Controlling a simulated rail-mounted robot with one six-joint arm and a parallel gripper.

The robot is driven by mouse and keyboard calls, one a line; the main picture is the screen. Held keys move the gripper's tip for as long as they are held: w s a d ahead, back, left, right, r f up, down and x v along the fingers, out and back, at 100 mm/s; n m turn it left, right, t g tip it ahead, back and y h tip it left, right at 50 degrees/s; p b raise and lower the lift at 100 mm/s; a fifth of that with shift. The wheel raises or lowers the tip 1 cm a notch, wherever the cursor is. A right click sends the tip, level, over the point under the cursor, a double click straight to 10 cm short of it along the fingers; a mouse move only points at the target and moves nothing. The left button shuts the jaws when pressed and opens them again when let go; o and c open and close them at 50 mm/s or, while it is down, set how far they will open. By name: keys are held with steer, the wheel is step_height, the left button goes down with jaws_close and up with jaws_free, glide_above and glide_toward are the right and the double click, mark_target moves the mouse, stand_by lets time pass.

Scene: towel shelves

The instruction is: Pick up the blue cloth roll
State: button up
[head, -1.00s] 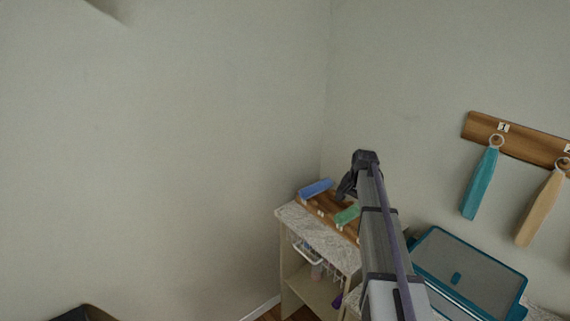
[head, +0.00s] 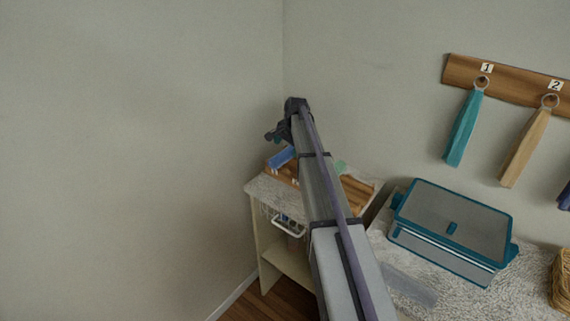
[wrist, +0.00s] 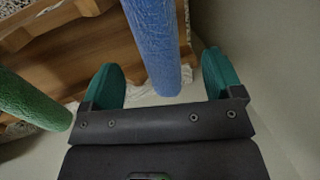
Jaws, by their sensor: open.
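The blue cloth roll (head: 281,158) lies on a wooden rack at the left end of the corner shelf top, partly behind my arm in the head view. My gripper (head: 277,134) is just above it. In the wrist view my gripper (wrist: 161,62) is open, with one teal finger on each side of the blue roll (wrist: 155,40). Gaps show between the roll and both fingers, and the roll's near end is toward the palm. I cannot tell how far down the fingers reach around it.
A green roll (wrist: 30,100) lies left of the fingers; it also shows beside my arm in the head view (head: 340,167). The wooden rack (head: 358,196) lies under the rolls. A teal-rimmed box (head: 450,225) stands right. Walls close the corner behind.

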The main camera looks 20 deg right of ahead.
mark_target(286, 151)
steer(key=b+x, duration=0.5)
steer(key=shift+f, duration=0.25)
steer(key=shift+a+r, duration=0.1)
steer(key=shift+r, duration=0.15)
steer(key=shift+c, duration=0.3)
steer(key=c, duration=1)
steer(key=shift+o, duration=0.2)
